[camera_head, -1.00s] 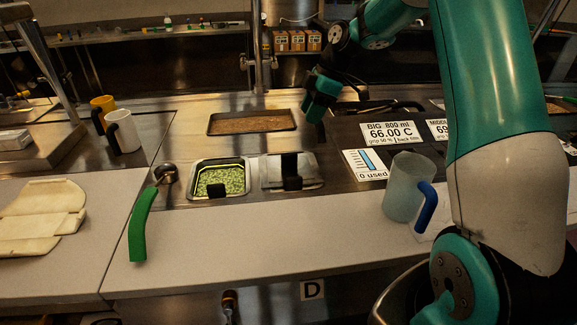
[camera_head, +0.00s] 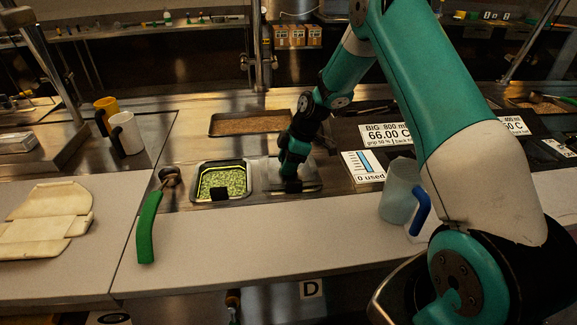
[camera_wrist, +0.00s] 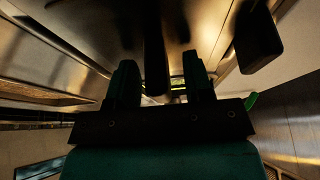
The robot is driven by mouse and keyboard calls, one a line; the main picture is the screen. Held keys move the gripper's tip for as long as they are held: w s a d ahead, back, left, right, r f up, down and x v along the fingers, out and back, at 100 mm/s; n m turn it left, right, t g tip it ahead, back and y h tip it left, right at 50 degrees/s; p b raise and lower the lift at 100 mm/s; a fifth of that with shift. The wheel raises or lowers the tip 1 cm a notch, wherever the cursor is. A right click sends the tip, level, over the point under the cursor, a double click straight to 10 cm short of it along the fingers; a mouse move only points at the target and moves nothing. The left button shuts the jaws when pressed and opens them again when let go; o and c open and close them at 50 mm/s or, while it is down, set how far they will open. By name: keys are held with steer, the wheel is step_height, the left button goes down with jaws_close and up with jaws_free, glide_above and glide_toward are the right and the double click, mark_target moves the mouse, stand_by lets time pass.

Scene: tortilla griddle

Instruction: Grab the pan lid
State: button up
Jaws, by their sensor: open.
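The pan lid (camera_head: 311,173) is a shiny metal cover on the right-hand pan in the counter in the head view. It has a black handle, largely hidden behind my gripper; a dark block shows at its front edge. My gripper (camera_head: 289,176) is over the lid, pointing down. In the wrist view, my gripper (camera_wrist: 160,84) has its two fingers apart, with a dark upright bar (camera_wrist: 154,50), apparently the lid handle, between them. Gaps show on both sides of the bar, so the fingers are not closed on it.
The uncovered pan of green food (camera_head: 222,181) is just left of the lid. A green-handled ladle (camera_head: 149,226) lies further left. A brown-filled tray (camera_head: 250,122) sits behind. A clear jug with a blue handle (camera_head: 399,194) stands to the right.

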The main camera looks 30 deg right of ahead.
steer(key=shift+c, duration=0.5)
jaws_close()
steer(key=shift+r, duration=0.1)
